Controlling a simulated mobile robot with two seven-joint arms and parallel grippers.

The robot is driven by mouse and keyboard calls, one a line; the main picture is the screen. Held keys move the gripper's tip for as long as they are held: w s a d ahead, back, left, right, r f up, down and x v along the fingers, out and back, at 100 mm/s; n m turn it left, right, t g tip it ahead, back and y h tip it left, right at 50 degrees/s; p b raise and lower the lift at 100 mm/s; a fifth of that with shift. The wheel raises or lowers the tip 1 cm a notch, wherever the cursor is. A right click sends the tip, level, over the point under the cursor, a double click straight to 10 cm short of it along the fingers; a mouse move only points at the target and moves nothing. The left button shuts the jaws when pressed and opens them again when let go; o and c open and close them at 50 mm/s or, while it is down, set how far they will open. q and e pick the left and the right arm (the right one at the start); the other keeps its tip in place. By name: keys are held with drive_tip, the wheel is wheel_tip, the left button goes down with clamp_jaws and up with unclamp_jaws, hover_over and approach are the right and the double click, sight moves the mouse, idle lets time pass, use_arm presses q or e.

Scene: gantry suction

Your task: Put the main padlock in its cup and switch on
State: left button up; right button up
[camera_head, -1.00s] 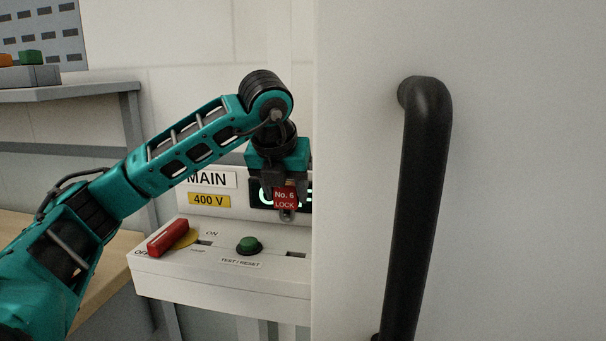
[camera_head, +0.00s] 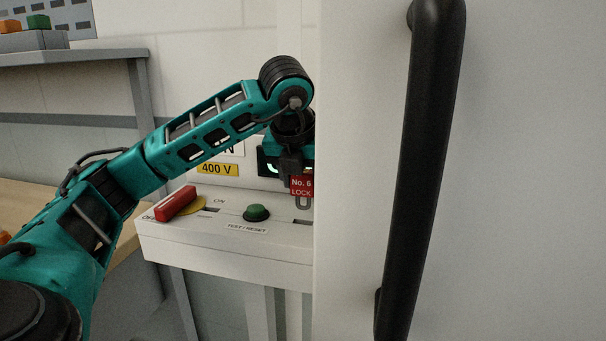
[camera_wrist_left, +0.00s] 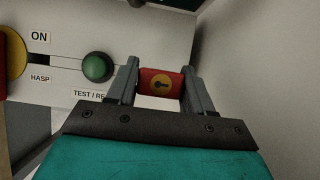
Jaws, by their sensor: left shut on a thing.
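My left gripper (camera_head: 291,164) is shut on a red padlock (camera_head: 302,187) labelled "No. 6 LOCK". The padlock hangs with its shackle downward, above the right part of the switch panel. In the left wrist view the padlock (camera_wrist_left: 161,84) sits between both fingers, its brass keyhole face showing. The red switch handle (camera_head: 176,204) lies on a yellow disc at the panel's left, at the end marked "OFF"; "ON" is to its right. The yellow disc (camera_wrist_left: 12,55) and "HASP" slot also show in the left wrist view. I see no cup. My right gripper is not in view.
A green TEST/RESET button (camera_head: 256,213) stands on the panel (camera_head: 226,245), left of the padlock. A large pale door (camera_head: 354,200) with a black bar handle (camera_head: 424,150) hides the panel's right end. A grey shelf (camera_head: 70,57) is at the far left.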

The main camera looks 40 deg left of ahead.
sight(301, 196)
use_arm(q)
drive_tip(key=shift+f, duration=0.6)
drive_tip(key=shift+f+b, duration=0.1)
drive_tip(key=shift+b, duration=0.2)
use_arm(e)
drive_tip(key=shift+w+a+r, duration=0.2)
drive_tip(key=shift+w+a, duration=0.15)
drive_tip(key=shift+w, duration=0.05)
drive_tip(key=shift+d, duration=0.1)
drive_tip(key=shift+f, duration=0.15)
use_arm(q)
drive_tip(key=shift+f+b, duration=1.75)
drive_tip(key=shift+f, duration=0.3)
drive_tip(key=o, duration=1.2)
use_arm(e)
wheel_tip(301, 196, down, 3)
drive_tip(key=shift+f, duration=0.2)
